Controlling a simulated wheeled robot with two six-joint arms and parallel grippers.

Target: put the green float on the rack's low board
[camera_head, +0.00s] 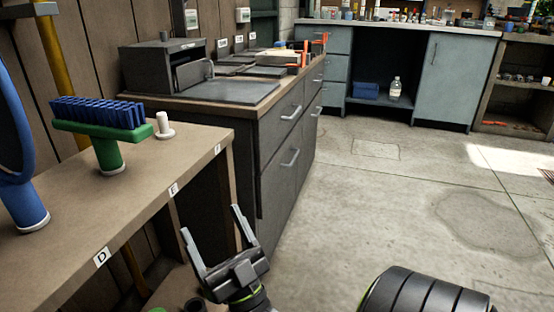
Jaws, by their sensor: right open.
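The rack's upper board (130,200) runs along the left, with letter tags D, E and F on its front edge. A lower brown board (178,284) shows below it, mostly cut off by the bottom edge. A small bit of something green (157,309) shows at the bottom edge; I cannot tell whether it is the green float. My right gripper (212,222) is open, its fingers apart with nothing between them, in front of the rack and right of the lower board. My left gripper is not in view.
A green brush with blue bristles (100,112), a blue curved item (32,217) and a white peg (163,124) stand on the upper board. A dark drawer cabinet (285,160) stands behind.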

